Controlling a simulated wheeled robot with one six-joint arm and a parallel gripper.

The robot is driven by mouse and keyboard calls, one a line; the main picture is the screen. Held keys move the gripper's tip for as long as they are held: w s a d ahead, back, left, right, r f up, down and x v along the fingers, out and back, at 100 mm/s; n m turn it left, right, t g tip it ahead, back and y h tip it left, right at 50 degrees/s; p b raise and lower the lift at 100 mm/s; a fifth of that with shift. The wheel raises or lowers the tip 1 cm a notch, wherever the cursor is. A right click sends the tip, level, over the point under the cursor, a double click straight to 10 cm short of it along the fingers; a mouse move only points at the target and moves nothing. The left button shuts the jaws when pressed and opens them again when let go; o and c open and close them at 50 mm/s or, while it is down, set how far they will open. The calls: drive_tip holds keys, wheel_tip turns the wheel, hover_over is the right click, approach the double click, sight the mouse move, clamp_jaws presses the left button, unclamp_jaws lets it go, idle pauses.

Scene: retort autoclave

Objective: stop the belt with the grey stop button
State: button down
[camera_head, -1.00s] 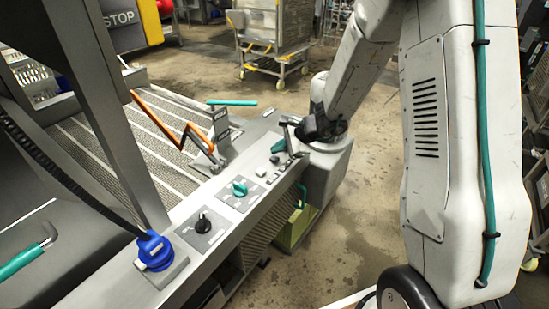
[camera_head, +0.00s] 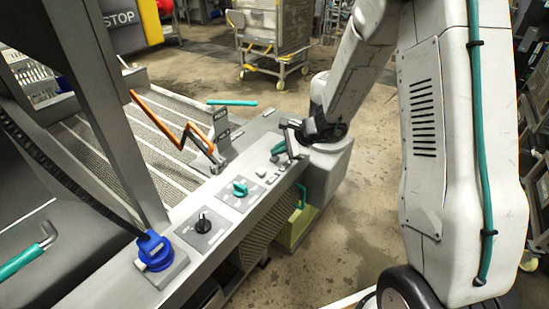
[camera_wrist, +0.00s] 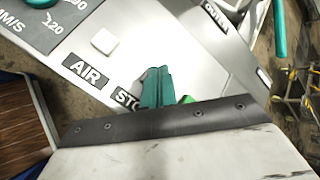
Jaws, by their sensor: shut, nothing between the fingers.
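The control panel (camera_head: 222,205) runs along the side of the belt (camera_head: 95,150). In the wrist view, my gripper (camera_wrist: 155,88) is shut and empty, its teal fingers together over the panel, beside a partly covered label reading "STO" (camera_wrist: 127,100). I see no grey button by that label; the fingers cover the panel there. A pale square button (camera_wrist: 104,40) is in plain view by the "AIR" label (camera_wrist: 85,70). A bit of green (camera_wrist: 187,99) shows just right of the fingers. Whether the fingertips touch the panel, I cannot tell.
A teal knob (camera_head: 240,188), a black knob (camera_head: 202,223) and a blue connector (camera_head: 155,252) stand on the panel. An orange zigzag bar (camera_head: 165,125) rises beside the belt. A wheeled cart (camera_head: 272,35) stands behind on open floor.

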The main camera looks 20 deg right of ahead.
sight(278, 158)
drive_tip(key=shift+f, duration=0.5)
idle(0.7)
idle(0.3)
drive_tip(key=shift+r, duration=0.9)
drive_tip(key=shift+r, duration=2.55)
